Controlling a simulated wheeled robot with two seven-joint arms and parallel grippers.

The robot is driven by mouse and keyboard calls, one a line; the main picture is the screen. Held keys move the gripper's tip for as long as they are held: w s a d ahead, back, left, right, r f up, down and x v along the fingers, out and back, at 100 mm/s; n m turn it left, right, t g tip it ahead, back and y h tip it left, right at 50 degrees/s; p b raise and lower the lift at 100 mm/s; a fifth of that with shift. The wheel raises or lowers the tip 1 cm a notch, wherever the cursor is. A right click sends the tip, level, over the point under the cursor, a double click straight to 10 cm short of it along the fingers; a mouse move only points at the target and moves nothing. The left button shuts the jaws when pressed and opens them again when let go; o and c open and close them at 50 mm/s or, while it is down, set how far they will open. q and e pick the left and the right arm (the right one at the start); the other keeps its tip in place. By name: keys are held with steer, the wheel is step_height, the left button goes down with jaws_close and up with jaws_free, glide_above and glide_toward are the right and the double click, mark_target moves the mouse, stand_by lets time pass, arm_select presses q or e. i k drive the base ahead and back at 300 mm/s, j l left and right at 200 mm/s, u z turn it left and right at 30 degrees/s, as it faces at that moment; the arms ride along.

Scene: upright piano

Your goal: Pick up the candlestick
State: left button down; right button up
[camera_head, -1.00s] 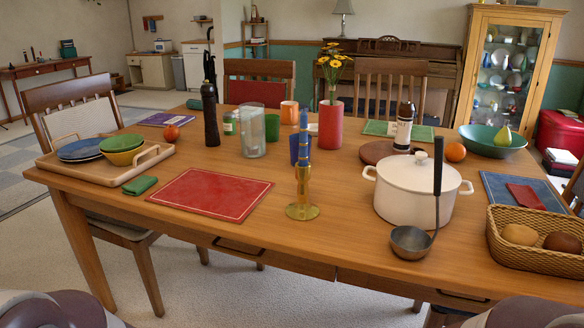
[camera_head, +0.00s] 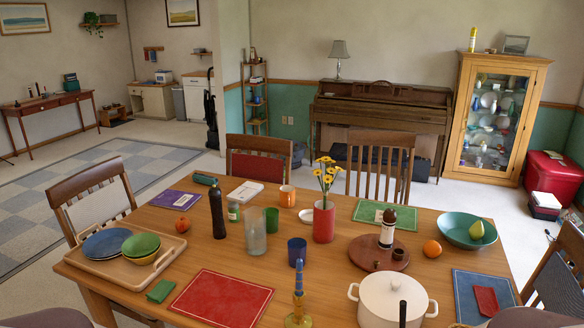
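The candlestick (camera_head: 298,311) is brass with a blue candle (camera_head: 299,277) standing upright in it. It stands near the front of the wooden table, at the bottom middle of the head view, and its foot is partly cut off by the frame edge. The red placemat (camera_head: 221,298) lies to its left and the white pot (camera_head: 391,301) to its right. Neither of my grippers shows; only rounded parts of my arms appear at the lower corners.
Behind the candlestick stand a dark blue cup (camera_head: 297,251), a glass vase (camera_head: 255,232), a dark bottle (camera_head: 217,212) and a red flower vase (camera_head: 324,221). A ladle handle (camera_head: 403,314) rises by the pot.

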mark_target(297, 319)
steer(key=i+j, duration=0.2)
steer(key=j, duration=0.2)
steer(key=i+j+z, duration=0.1)
steer(key=i+j, duration=0.35)
steer(key=j, duration=0.3)
steer(key=i+j, duration=0.2)
steer(key=j, duration=0.2)
steer(key=z, duration=0.05)
